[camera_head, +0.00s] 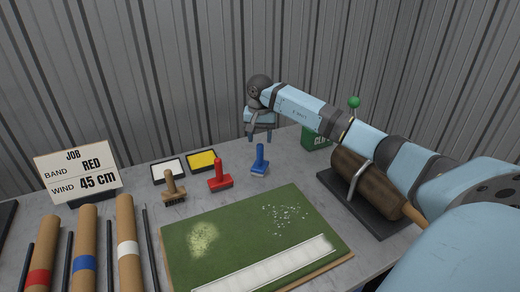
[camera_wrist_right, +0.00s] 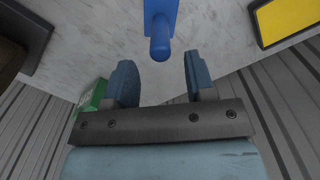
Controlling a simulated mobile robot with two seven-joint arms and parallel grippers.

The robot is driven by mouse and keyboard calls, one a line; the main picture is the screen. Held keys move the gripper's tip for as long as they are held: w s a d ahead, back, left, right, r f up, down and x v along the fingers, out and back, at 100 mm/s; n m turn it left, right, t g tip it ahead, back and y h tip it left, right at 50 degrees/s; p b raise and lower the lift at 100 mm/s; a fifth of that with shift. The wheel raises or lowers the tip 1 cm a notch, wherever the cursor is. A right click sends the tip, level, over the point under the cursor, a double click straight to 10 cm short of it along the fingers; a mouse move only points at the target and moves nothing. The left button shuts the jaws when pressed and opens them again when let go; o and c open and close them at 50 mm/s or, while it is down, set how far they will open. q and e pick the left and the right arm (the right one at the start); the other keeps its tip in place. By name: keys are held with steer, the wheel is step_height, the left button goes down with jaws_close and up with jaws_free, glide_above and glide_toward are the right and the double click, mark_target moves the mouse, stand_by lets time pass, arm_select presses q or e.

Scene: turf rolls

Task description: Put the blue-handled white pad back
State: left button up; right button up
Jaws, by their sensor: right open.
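The blue-handled white pad (camera_head: 260,161) stands upright on the grey table, behind the green turf mat, with its handle pointing up. Its blue handle (camera_wrist_right: 160,38) shows at the top of the right wrist view, lined up with the gap between the fingers. My right gripper (camera_head: 260,138) is open and empty, apart from the pad and beyond it in the head view. Its two blue fingers show in the right wrist view (camera_wrist_right: 160,72). The pad's white underside is mostly hidden. My left gripper is not in view.
A red-handled tool (camera_head: 220,178) and a wooden-handled brush (camera_head: 173,188) stand to the left. Behind them lie a white tray (camera_head: 168,171) and a yellow tray (camera_head: 201,161). A green box (camera_head: 315,139) and a brown roll on a stand (camera_head: 365,183) are right. Banded rolls lie left.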

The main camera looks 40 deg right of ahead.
step_height(320, 180, up, 5)
steer(key=shift+r, duration=0.1)
steer(key=shift+s, duration=0.1)
stand_by(0.6)
